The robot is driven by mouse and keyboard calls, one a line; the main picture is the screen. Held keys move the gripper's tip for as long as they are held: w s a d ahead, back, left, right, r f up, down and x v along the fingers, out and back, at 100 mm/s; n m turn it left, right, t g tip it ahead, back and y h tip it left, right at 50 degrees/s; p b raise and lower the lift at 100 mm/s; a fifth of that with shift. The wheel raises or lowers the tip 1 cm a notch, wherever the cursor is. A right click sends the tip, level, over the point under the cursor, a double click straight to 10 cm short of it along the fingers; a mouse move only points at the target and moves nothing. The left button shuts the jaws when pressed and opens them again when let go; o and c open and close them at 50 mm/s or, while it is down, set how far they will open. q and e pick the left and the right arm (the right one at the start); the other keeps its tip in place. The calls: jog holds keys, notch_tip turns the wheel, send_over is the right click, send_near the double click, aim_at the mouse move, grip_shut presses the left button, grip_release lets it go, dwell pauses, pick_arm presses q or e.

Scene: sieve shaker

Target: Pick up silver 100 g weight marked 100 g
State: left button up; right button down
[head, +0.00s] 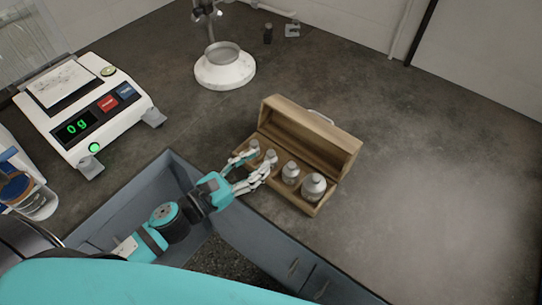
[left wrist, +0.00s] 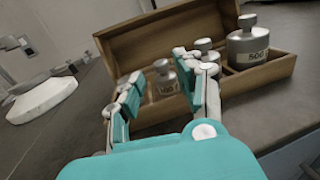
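A small silver weight (left wrist: 164,84) with a knob on top stands in the wooden box (head: 328,151). In the left wrist view its label is blurred but seems to read 100. My left gripper (head: 262,159) reaches over the box's near edge. In the left wrist view the gripper (left wrist: 161,88) is open, its fingers apart on either side of this weight, with no clear contact. In the head view the fingers largely hide it. A middle-sized weight (head: 290,173) and the largest weight (head: 313,187), marked 500, stand to the right in the same row. My right gripper is not in view.
The box's lid is raised at the back. A white balance (head: 88,112) reading 0 g stands at the left. A white round stand base (head: 224,69) is behind. A glass jar (head: 38,203) is at the lower left. The countertop right of the box is clear.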

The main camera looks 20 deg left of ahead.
aim_at(267, 155)
pick_arm(q)
jog(key=p+x, duration=0.1)
jog(key=x, duration=0.3)
jog(key=shift+w+d, duration=0.15)
jog(key=shift+w+d+f+p, duration=0.1)
jog(key=shift+w+d+p, duration=0.15)
jog(key=shift+w+p, duration=0.05)
grip_shut()
